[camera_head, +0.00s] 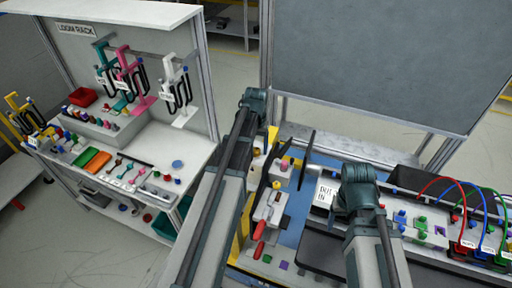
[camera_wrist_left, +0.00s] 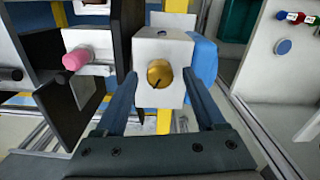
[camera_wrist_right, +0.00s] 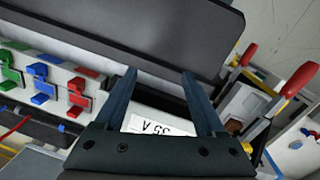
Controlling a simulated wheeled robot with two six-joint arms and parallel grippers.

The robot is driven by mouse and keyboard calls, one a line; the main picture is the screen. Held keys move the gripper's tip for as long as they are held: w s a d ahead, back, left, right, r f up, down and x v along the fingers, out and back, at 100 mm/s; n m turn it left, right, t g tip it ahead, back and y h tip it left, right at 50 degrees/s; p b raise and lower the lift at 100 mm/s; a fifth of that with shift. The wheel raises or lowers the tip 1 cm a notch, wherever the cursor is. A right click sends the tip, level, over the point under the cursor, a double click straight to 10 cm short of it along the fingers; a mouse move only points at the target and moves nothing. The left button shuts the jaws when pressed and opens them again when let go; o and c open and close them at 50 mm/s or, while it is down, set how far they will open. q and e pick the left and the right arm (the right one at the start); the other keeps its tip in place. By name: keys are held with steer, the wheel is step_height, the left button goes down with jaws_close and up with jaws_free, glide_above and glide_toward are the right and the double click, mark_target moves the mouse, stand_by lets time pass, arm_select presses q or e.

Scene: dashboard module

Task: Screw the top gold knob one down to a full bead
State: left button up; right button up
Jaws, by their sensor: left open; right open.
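The gold knob (camera_wrist_left: 160,73) is round, with a dark mark on its face, and sits on the front of a white block (camera_wrist_left: 170,52) in the left wrist view. My left gripper (camera_wrist_left: 159,80) is open, with one finger on each side of the knob and block in the picture. I cannot tell whether either finger touches. My left arm hides much of this area in the head view.
A pink knob (camera_wrist_left: 78,60) on a white block and black plates (camera_wrist_left: 60,110) stand left of the gold knob. Red, green and blue clips (camera_wrist_right: 42,82) line a rail below the right arm.

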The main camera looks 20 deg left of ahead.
mark_target(256, 150)
arm_select(q)
steer(key=shift+r, duration=0.1)
step_height(256, 150, up, 14)
steer(key=p, duration=1.3)
steer(key=shift+p, duration=0.4)
steer(key=shift+f, duration=0.25)
